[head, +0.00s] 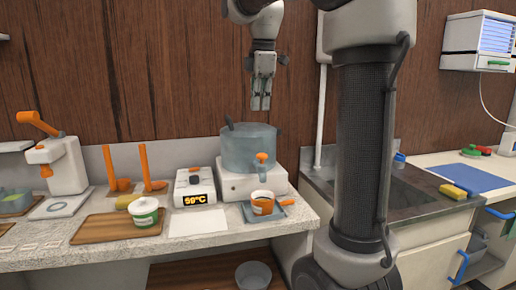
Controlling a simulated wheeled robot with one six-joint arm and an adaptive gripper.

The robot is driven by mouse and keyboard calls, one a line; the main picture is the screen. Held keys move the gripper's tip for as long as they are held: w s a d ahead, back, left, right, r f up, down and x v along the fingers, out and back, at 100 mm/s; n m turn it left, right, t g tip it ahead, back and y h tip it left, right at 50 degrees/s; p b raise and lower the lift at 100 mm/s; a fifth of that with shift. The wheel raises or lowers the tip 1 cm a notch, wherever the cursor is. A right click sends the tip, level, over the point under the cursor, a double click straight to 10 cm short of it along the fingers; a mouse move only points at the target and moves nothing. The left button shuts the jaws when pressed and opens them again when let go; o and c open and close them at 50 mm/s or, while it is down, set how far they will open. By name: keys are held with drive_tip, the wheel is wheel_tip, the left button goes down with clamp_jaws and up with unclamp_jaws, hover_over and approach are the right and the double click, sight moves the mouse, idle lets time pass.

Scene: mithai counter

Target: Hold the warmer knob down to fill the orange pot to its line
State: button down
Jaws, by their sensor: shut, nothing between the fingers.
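The warmer is a white base (238,184) with a large translucent blue-grey pot (249,150) on top. An orange knob or tap (262,158) shows at the warmer's front. The small orange pot (262,203) stands below it on a blue-grey coaster (284,214), with something white and orange at its top. Its fill line is too small to see. My gripper (261,103) hangs fingers-down above the large pot, shut and empty, apart from the knob.
A box with a display reading 59°C (195,188), a white tub (144,213) on a wooden board (100,229), and orange upright handles (146,166) stand to the left. A white dispenser (64,165) is farther left. A sink (405,190) lies right.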

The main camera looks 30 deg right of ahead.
sight(258, 156)
drive_tip(key=f, duration=0.4)
drive_tip(key=w+f, duration=0.1)
drive_tip(key=f, duration=0.9)
drive_tip(key=shift+w+d, duration=0.1)
drive_tip(key=shift+w, duration=0.2)
drive_tip(key=shift+f, duration=1.25)
drive_tip(key=shift+s+f, duration=0.1)
drive_tip(key=shift+r, duration=0.3)
wheel_tip(258, 156, up, 14)
drive_tip(key=s, duration=0.1)
drive_tip(key=shift+s, duration=0.2)
